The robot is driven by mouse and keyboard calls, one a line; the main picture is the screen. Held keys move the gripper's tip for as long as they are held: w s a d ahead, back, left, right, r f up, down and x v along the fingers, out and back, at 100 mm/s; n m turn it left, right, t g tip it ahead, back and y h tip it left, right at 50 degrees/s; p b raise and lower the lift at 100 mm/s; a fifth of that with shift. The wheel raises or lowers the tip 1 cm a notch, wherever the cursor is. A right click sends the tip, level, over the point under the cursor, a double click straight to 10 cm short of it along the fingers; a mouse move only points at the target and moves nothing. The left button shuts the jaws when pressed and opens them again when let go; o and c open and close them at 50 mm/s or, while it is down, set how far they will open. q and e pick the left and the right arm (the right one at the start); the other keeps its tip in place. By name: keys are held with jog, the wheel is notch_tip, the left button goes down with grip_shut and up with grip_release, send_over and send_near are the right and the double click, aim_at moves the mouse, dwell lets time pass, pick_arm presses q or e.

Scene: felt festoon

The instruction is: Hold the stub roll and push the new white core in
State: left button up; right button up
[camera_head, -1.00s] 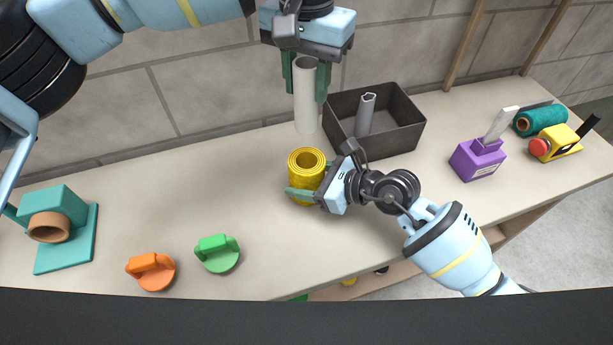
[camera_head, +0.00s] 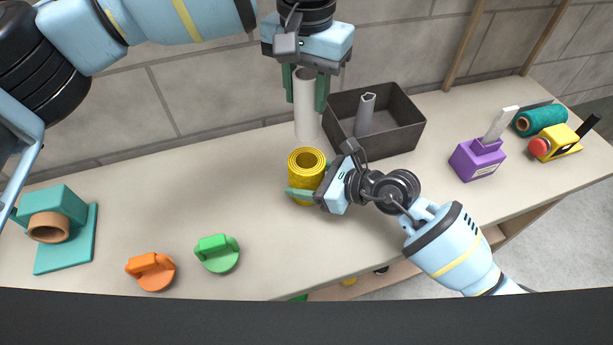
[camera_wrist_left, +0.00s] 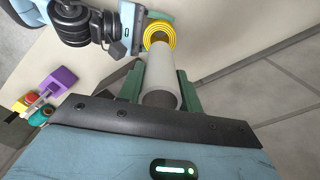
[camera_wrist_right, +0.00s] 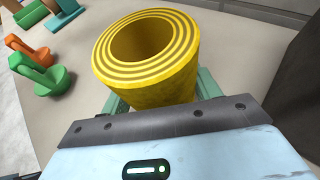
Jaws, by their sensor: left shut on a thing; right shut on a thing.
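The yellow stub roll (camera_head: 307,177) stands upright on the bench with its open hole facing up. My right gripper (camera_head: 312,194) is shut around it from the front right; the roll also fills the right wrist view (camera_wrist_right: 148,62). The new white core (camera_head: 306,108) is a pale tube held upright behind and above the roll in the head view. My left gripper (camera_head: 306,88) is shut on the core's upper part from above. In the left wrist view the core (camera_wrist_left: 162,80) points toward the roll (camera_wrist_left: 159,34), its far end overlapping the roll's near edge.
A dark open bin (camera_head: 405,135) with a grey tube (camera_head: 364,115) stands right of the core. A purple block (camera_head: 477,160), a green spool (camera_head: 540,119) and a yellow dispenser (camera_head: 557,143) are at right. Green (camera_head: 217,254) and orange (camera_head: 151,271) pieces and a teal stand (camera_head: 68,240) sit at left.

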aim_at(306, 121)
pick_arm(q)
jog(key=shift+f, duration=0.55)
jog(key=shift+f, duration=0.1)
jog(key=shift+f, duration=2.35)
notch_tip(306, 121, down, 6)
dwell(2.0)
jog(key=o, duration=1.1)
jog(key=shift+c, duration=0.2)
notch_tip(306, 121, up, 12)
dwell(0.4)
